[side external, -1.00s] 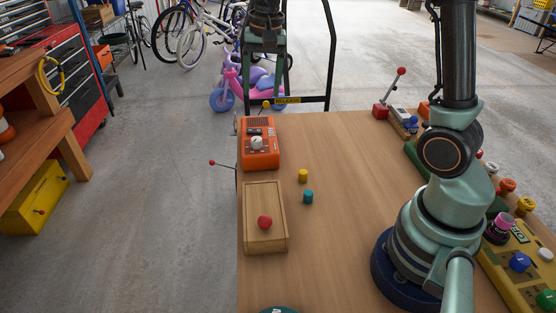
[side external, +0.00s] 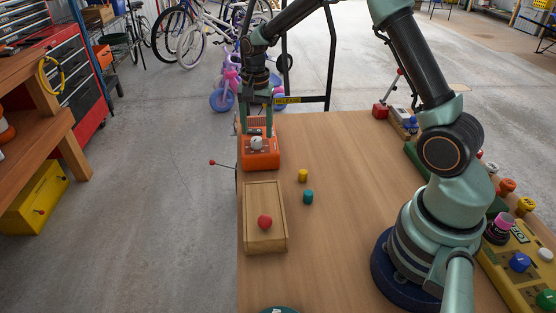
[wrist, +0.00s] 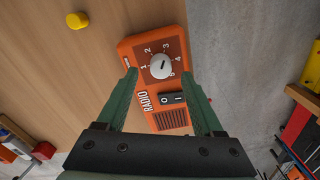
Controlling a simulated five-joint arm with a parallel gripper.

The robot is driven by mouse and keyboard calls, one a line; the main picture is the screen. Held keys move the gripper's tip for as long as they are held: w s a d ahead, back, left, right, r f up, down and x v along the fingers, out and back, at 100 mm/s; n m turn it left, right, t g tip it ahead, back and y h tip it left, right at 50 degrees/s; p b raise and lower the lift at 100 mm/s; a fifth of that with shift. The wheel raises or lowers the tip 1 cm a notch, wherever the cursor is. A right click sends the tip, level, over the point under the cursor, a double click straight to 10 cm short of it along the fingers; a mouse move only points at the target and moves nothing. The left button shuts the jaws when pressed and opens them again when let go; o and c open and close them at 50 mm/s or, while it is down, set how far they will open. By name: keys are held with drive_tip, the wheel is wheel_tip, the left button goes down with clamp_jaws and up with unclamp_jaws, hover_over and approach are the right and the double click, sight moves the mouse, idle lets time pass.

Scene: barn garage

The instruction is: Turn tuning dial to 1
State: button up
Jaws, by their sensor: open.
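The orange radio (side external: 260,160) stands at the far left of the table. Its tuning dial (side external: 256,143) is a white round knob, and in the wrist view the dial (wrist: 161,66) sits among the numbers 1 to 5. A short dark mark on the knob slants to the upper right, toward about 3; I cannot read it exactly. My gripper (side external: 257,131) is open and empty, pointing down above the radio. In the wrist view my gripper (wrist: 160,78) has its fingers spread wide, one on each side, with the dial between and apart from them.
A black rocker switch (wrist: 171,98) lies beside the dial on the radio. A wooden box with a red knob (side external: 265,221) stands in front of the radio. Yellow (side external: 303,175) and teal (side external: 308,197) cylinders stand to the right. The middle of the table is clear.

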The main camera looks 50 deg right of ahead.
sight(257, 139)
drive_tip(key=shift+f, duration=1.5)
clamp_jaws()
